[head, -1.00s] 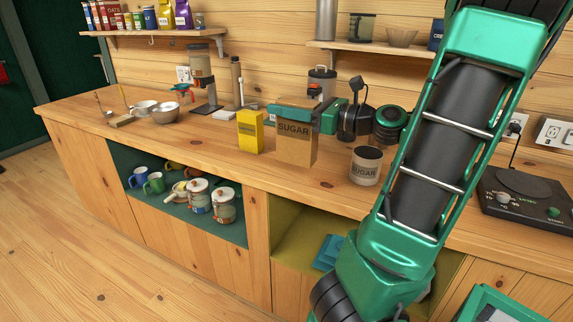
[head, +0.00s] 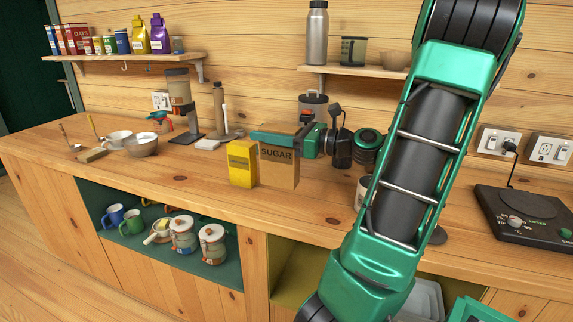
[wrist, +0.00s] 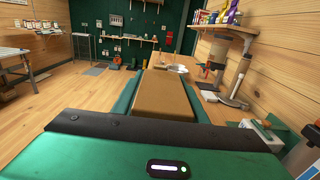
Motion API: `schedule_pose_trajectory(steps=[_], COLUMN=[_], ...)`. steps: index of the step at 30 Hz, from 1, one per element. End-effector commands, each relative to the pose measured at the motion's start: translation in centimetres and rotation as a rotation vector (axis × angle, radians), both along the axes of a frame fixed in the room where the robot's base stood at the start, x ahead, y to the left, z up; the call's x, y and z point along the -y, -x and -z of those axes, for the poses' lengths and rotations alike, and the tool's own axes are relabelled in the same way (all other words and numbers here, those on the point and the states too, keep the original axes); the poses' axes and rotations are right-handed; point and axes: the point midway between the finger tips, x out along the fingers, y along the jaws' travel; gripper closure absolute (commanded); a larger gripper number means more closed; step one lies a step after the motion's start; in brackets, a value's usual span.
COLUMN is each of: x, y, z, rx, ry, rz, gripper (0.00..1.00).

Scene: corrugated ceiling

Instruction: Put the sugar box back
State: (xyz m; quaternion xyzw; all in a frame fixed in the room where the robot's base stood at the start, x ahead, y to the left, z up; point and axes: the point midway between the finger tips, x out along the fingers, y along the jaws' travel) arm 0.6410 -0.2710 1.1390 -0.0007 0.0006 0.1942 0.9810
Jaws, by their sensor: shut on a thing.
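The sugar box (head: 278,170) is a brown carton with SUGAR printed on it, upright at the counter's middle. My gripper (head: 272,138) reaches in from the right and is shut on its upper part. In the wrist view the plain brown top of the sugar box (wrist: 163,97) sits between the two green fingers. I cannot tell whether its base touches the counter. A yellow box (head: 242,164) stands close to its left side, with almost no gap in the head view.
The wooden counter (head: 190,180) has free room left of the yellow box. A canister (head: 361,190) is mostly hidden behind my arm. A grinder (head: 184,105) stands behind. The upper left shelf (head: 125,57) holds several boxes and bags. A hotplate (head: 530,215) is at right.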

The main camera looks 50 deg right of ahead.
Motion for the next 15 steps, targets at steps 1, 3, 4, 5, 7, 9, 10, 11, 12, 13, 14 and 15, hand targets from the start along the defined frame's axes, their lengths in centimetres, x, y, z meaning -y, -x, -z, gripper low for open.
schedule_pose_trajectory(steps=[1, 3, 4, 5, 7, 9, 10, 11, 12, 13, 14, 15], x=[0.9, 2.2, 2.7, 3.2, 4.4, 5.5, 6.0, 6.4, 6.9, 7.2, 7.5, 7.8], y=[0.0, 0.0, 0.0, 0.0, 0.0, 0.1, 0.1, 0.1, 0.1, 0.1, 0.1, 0.1], z=[0.5, 1.3, 1.6, 2.0, 2.7, 3.4, 3.7, 3.9, 4.2, 4.4, 4.6, 4.8], rx=[0.006, 0.007, 0.005, 0.004, 0.004, 0.004, 0.004, 0.003, 0.003, 0.002, 0.002, 0.001], ry=[-0.006, -0.005, -0.005, -0.005, -0.005, -0.004, -0.004, -0.002, -0.002, -0.002, -0.002, -0.002], rz=[-0.005, -0.005, -0.005, -0.005, -0.005, -0.004, -0.004, -0.004, -0.005, -0.004, -0.004, -0.004], gripper=[1.0, 1.0, 1.0, 1.0, 1.0, 1.0, 1.0, 1.0, 1.0, 1.0, 1.0, 1.0])
